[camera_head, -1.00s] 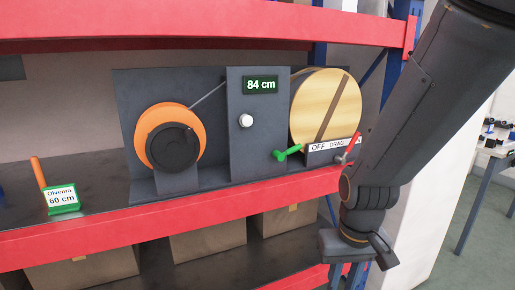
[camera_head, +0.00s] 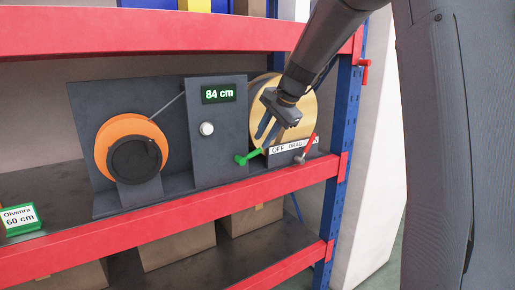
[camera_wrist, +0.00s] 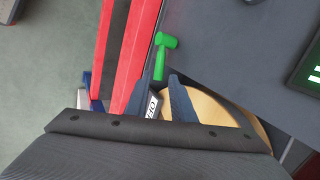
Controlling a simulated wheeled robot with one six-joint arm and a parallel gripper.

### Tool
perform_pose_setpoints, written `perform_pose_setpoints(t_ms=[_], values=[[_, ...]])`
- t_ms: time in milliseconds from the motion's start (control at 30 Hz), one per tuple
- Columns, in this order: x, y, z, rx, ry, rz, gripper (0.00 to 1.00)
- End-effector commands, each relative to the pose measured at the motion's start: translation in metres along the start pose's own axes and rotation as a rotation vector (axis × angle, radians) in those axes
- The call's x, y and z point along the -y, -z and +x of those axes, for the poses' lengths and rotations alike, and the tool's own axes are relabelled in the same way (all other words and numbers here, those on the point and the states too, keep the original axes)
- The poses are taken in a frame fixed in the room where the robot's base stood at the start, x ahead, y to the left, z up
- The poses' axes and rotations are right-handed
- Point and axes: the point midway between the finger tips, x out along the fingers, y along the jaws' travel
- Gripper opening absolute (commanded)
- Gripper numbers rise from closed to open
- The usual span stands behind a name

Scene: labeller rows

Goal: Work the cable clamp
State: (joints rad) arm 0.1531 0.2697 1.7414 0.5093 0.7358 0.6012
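A green handle (camera_head: 247,157) sticks out at the lower right of the grey panel (camera_head: 220,140); I cannot tell if it is the cable clamp. My gripper (camera_head: 264,142) hangs above and to its right, in front of the wooden drum (camera_head: 297,112), with fingers pointing down. In the wrist view the green handle (camera_wrist: 159,62) lies just beyond the fingertips of the gripper (camera_wrist: 163,82). The fingers are apart with nothing held between them. A red lever (camera_head: 306,150) stands at the right of a label reading OFF DRAG (camera_head: 288,147).
The readout (camera_head: 219,93) shows 84 cm above a white knob (camera_head: 207,128). An orange cable reel (camera_head: 108,140) stands at the left. A card (camera_head: 20,219) reads Olvenra 60 cm. The red shelf beam (camera_head: 180,213) runs below, with a blue upright (camera_head: 343,125) at right.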

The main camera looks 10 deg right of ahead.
Motion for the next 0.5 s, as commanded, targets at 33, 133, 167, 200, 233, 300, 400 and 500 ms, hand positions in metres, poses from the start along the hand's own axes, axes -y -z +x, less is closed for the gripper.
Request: perform_pose_setpoints(t_ms=[33,133,167,200,233,300,400,500], values=[[-0.001,-0.001,0.008,0.003,-0.004,0.0,0.22],[-0.001,-0.001,0.024,0.003,-0.004,-0.002,0.22],[-0.001,-0.001,0.029,0.002,-0.004,-0.002,0.22],[-0.001,-0.001,0.035,0.002,-0.004,-0.002,0.22],[-0.002,-0.001,0.039,0.002,-0.004,-0.002,0.22],[-0.001,-0.001,0.047,0.001,-0.002,-0.003,0.22],[-0.001,-0.001,0.056,0.0,-0.002,-0.004,0.22],[-0.001,-0.001,0.06,-0.001,-0.001,-0.004,0.22]])
